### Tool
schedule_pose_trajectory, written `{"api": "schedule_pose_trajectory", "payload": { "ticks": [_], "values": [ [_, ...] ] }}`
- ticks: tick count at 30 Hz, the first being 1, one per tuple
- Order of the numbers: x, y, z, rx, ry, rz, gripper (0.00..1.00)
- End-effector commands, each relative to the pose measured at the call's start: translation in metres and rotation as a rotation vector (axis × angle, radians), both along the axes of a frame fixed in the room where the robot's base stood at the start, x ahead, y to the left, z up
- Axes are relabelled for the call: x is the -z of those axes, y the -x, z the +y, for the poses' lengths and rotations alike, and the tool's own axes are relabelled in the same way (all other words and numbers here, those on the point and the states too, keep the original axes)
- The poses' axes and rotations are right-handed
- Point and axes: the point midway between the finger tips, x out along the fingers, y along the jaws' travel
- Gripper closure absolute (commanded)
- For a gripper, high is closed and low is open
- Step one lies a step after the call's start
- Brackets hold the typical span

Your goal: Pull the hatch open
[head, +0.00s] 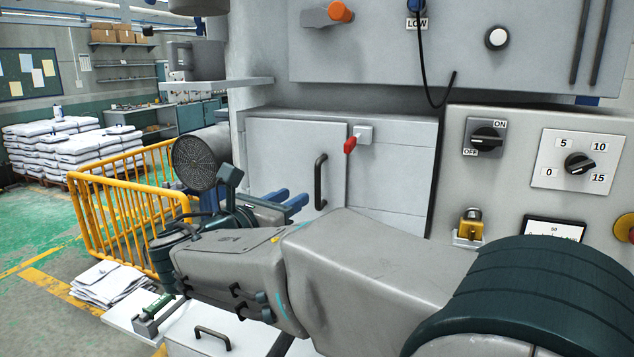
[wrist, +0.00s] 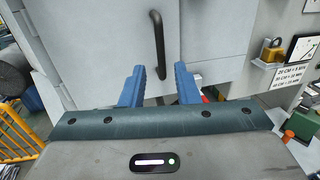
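The hatch (head: 275,150) is a light grey door in the machine's front, and it looks shut. Its black bar handle (head: 320,182) stands upright near the door's right edge. A red-handled latch (head: 352,142) sits on the frame just right of the door. My gripper (head: 291,198) has blue fingers and is open and empty, a little left of the handle in the head view. In the wrist view, my gripper (wrist: 159,68) points at the hatch (wrist: 100,45), and the lower end of the handle (wrist: 157,45) shows between the fingers, which do not grip it.
A yellow barrier (head: 115,210) stands left of the machine. A control panel with dials (head: 578,164) and a padlock (head: 470,222) is to the right. A low white surface with a small black handle (head: 212,336) lies below my arm. White sacks (head: 70,140) are stacked far left.

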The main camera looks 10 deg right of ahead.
Motion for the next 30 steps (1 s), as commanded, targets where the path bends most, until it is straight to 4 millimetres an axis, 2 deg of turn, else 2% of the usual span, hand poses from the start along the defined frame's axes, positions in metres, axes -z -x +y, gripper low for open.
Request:
{"api": "schedule_pose_trajectory", "payload": {
  "ticks": [6,12,18,27,30],
  "values": [
    [-0.001,-0.034,-0.035,0.004,0.000,0.003,0.72],
    [-0.001,-0.057,-0.058,0.003,-0.001,0.001,0.72],
    [0.000,-0.068,-0.069,0.001,-0.002,0.001,0.72],
    [0.000,-0.069,-0.070,0.000,-0.003,0.000,0.72],
    [0.000,-0.069,-0.070,0.000,-0.003,0.000,0.99]
  ]
}}
